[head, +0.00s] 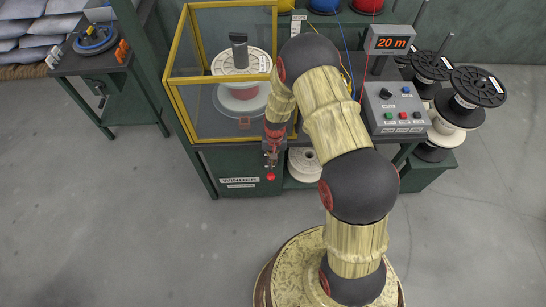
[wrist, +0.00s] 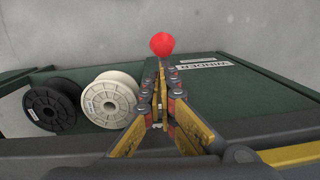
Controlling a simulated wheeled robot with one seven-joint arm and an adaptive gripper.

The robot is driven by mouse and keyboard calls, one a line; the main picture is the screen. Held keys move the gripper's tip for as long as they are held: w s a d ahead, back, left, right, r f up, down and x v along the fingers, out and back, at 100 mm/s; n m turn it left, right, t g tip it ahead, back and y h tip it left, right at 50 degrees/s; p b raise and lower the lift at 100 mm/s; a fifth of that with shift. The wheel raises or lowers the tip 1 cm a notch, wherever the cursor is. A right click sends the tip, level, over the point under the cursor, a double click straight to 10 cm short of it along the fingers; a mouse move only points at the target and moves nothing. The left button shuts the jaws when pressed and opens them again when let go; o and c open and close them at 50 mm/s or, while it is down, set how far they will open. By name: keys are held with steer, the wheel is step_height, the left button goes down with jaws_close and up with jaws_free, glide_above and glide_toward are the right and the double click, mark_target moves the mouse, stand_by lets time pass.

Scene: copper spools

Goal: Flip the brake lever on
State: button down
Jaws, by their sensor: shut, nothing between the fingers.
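In the wrist view the red knob (wrist: 162,44) stands just beyond my fingertips. The lever's shaft is mostly hidden behind my fingers. My gripper (head: 270,160) is shut and empty, right beside the knob in the head view. In the wrist view its fingers (wrist: 167,65) meet just below the knob; I cannot tell whether they touch it.
A yellow-framed guard (head: 183,106) encloses a pale spool (head: 229,61) on the winder. A control box (head: 394,108) and a display reading 20 m (head: 391,42) stand to the right. Black spools (head: 478,86) are stacked at far right. Open floor (head: 130,220) lies in front.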

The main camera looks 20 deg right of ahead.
step_height(320, 180, down, 2)
steer(key=shift+a+f, duration=0.1)
steer(key=shift+f, duration=0.15)
steer(key=shift+s, duration=0.1)
